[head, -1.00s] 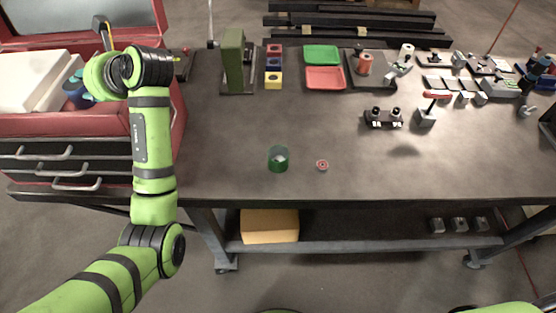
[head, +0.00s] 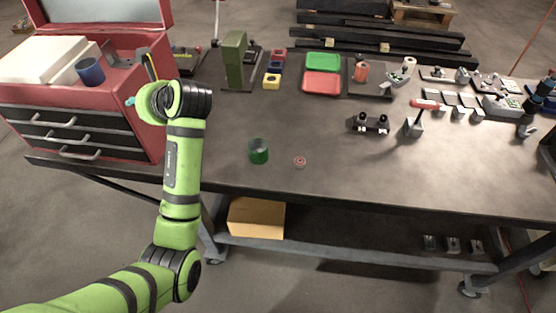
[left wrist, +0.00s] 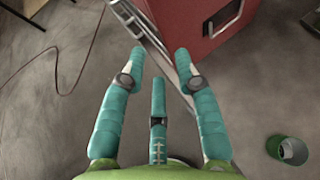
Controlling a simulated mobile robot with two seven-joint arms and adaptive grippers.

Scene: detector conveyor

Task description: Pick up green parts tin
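The green parts tin (head: 259,151) stands upright near the front edge of the workbench, an open-topped round cup. In the left wrist view a green cup (left wrist: 272,148) with something pale inside shows at the lower right, outside my fingers. My left gripper (left wrist: 160,58) has its teal fingers spread, with nothing between them. In the head view my left gripper (head: 131,101) is mostly hidden behind its own wrist, in front of the red toolbox, well left of the tin. My right gripper is not in view.
A small red ring (head: 300,162) lies just right of the tin. The red toolbox (head: 125,90) with a blue cup (head: 90,72) stands at the left. Green (head: 323,62) and red (head: 321,83) trays sit at the back. The bench middle is fairly clear.

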